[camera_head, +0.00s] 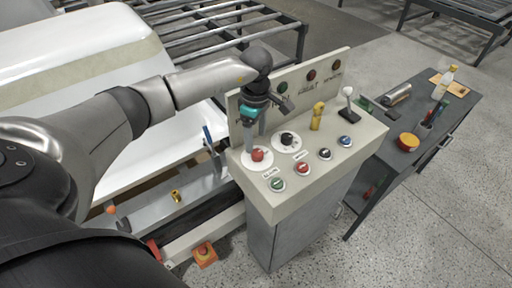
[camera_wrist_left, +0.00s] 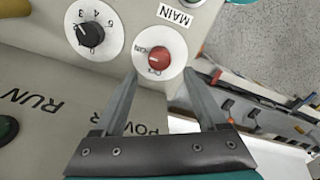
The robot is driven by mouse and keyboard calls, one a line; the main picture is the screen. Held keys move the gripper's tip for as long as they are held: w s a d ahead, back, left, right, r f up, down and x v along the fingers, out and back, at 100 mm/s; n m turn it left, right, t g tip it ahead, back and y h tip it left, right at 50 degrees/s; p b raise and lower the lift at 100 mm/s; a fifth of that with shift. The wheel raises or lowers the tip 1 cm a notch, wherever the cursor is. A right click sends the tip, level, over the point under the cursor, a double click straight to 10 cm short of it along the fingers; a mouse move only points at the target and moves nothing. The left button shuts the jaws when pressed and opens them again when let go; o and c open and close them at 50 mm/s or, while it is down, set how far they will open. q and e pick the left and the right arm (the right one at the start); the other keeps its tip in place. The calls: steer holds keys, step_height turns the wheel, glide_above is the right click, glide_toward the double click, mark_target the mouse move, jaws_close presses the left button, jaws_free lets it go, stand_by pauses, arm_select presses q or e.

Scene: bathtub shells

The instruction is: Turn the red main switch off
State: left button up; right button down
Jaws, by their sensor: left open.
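The red main switch (camera_head: 258,155) is a round red knob on a white dial, at the left of the sloping control panel (camera_head: 345,157). In the left wrist view the red knob (camera_wrist_left: 158,60) shows a small pointer mark, with "ON" lettering at the dial's upper left and a "MAIN" label (camera_wrist_left: 174,15) beside it. My left gripper (camera_head: 255,143) is open above the knob, pointing down at it. In the wrist view the open fingers (camera_wrist_left: 162,75) lie either side of the dial's lower edge, with the knob just beyond the tips. I cannot tell whether they touch the panel. My right gripper is out of view.
A black dial knob (camera_head: 287,139) sits right beside the red one. Several push buttons, a yellow handle (camera_head: 317,116) and a white-balled lever (camera_head: 347,95) share the panel. Indicator lamps line the upright back plate. A dark tool table (camera_head: 440,120) stands right; a white tub shell (camera_head: 80,60) lies left.

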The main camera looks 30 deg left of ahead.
mark_target(256, 151)
arm_select(q)
step_height(256, 151, down, 5)
steer(key=shift+f, duration=0.1)
stand_by(0.3)
jaws_close()
stand_by(0.5)
